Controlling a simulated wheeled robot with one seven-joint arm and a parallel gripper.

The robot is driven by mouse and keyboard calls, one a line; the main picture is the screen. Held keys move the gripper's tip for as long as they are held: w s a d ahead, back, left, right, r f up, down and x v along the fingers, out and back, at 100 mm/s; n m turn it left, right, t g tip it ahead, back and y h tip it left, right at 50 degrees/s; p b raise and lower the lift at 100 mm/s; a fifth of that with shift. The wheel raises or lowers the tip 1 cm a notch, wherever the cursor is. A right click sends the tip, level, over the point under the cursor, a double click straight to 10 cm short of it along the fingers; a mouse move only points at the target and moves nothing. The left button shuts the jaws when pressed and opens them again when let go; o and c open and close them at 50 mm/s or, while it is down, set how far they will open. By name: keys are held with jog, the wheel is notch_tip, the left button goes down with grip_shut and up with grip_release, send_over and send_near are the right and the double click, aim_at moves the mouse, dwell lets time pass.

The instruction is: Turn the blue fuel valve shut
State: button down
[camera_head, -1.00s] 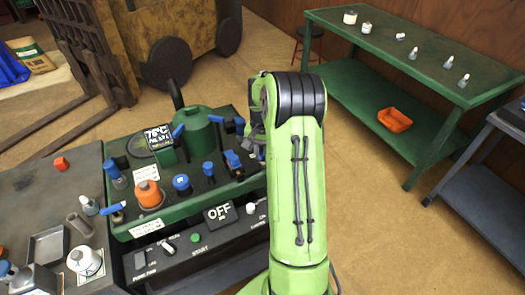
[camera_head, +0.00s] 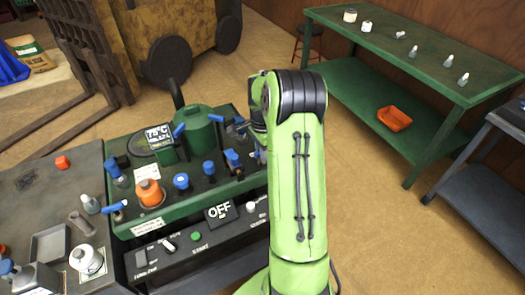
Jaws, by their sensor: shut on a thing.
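The green mower unit (camera_head: 130,230) stands at the left of centre with several blue handles and knobs on top. A blue lever (camera_head: 239,120) is at its back right corner, mostly hidden by my gripper (camera_head: 238,131). My gripper is at this lever, shut on it as far as the view shows; the fingertips are small and partly hidden by my arm. Other blue handles are a lever at the front left (camera_head: 115,207), a knob at the front middle (camera_head: 181,181) and one at the right (camera_head: 232,158). I cannot read which label marks the fuel valve.
A grey bench (camera_head: 30,205) adjoins at left. A green table (camera_head: 425,65) stands at back right, with open floor between.

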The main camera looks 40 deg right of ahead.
jog(key=shift+m, duration=0.3)
dwell(0.4)
jog(key=c, duration=1.1)
grip_release()
jog(key=shift+c, duration=0.2)
notch_tip(320, 180, up, 16)
jog(key=p, duration=0.3)
jog(key=shift+p, duration=0.4)
